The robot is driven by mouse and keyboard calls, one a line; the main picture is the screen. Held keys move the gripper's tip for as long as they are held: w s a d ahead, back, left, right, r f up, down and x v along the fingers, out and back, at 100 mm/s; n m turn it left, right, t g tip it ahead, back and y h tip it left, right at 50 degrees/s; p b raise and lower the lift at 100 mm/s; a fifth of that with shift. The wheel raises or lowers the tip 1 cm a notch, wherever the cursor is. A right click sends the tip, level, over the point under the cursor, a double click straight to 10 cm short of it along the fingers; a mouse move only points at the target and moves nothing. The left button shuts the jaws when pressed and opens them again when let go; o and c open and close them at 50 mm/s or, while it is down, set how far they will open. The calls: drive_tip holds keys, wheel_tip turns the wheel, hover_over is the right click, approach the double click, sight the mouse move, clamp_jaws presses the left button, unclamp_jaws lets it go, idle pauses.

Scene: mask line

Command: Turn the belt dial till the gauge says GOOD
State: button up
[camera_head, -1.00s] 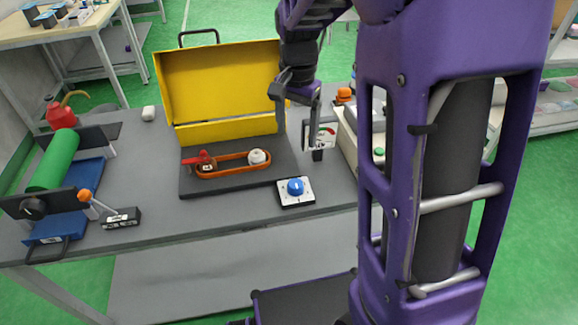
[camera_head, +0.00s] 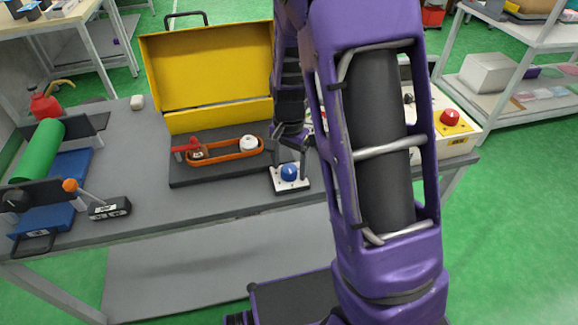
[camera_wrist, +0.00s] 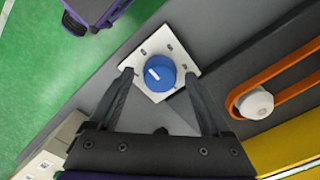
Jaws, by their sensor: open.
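The blue belt dial (camera_head: 289,172) sits on a white plate (camera_head: 291,186) on the grey table, at the front right of the belt unit. In the wrist view the dial (camera_wrist: 160,73) shows a white pointer line, toward the upper left. My gripper (camera_wrist: 168,85) is open, with its fingers on either side near the dial; I cannot tell whether they touch it. In the head view my gripper (camera_head: 290,150) is just above and behind the dial. The orange belt (camera_head: 226,152) runs around a white pulley (camera_head: 249,143). The gauge is hidden behind my arm.
A yellow raised cover (camera_head: 210,65) stands behind the belt. A green roller (camera_head: 38,150) and a black box with an orange-tipped lever (camera_head: 110,207) are at left. A control box with a red button (camera_head: 450,117) is at right.

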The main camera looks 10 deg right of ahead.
clamp_jaws()
idle(0.5)
drive_tip(key=shift+n, duration=0.3)
